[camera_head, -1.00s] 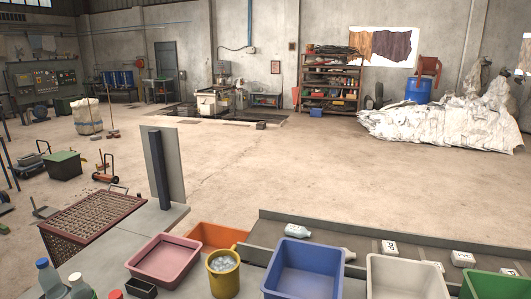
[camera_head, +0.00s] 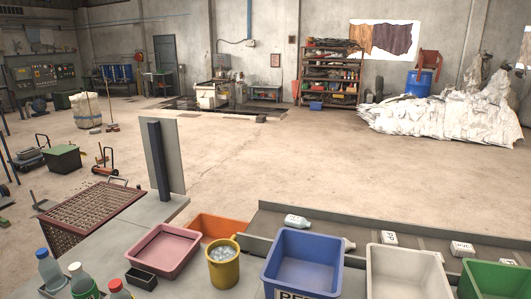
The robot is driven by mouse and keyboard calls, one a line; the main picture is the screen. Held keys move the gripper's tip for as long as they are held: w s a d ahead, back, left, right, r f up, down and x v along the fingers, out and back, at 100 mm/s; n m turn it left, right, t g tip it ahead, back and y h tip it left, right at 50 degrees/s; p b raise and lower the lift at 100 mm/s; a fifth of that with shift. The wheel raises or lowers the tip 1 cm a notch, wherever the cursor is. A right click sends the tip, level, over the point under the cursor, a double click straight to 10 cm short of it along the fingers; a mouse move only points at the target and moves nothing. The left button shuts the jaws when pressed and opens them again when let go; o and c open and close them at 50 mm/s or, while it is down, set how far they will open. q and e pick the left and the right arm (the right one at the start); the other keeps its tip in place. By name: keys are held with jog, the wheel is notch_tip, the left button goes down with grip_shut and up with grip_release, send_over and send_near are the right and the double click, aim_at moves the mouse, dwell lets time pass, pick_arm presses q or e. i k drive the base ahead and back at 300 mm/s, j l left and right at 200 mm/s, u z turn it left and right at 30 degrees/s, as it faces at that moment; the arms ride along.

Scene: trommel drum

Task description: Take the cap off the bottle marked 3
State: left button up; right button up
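Three bottles stand in a group at the lower left edge of the head view. The bodies of the green-capped bottle (camera_head: 83,284) and the red-capped bottle (camera_head: 121,294) are cut off by the bottom edge. The blue-capped bottle (camera_head: 50,271) shows more of its body. I cannot read a number on any of them. Neither of my grippers is in view.
A small black tray (camera_head: 142,278), a pink bin (camera_head: 162,251), an orange bin (camera_head: 218,227) and a yellow mug (camera_head: 223,266) stand nearby. Blue (camera_head: 303,255), white (camera_head: 407,272) and green (camera_head: 497,278) bins line the conveyor (camera_head: 350,232). A mesh basket (camera_head: 92,213) is behind the bottles.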

aim_at(49, 269)
jog(key=k+j+u, duration=0.1)
jog(key=u, duration=1.3)
jog(key=i+j+z, duration=0.1)
jog(key=j, duration=0.2)
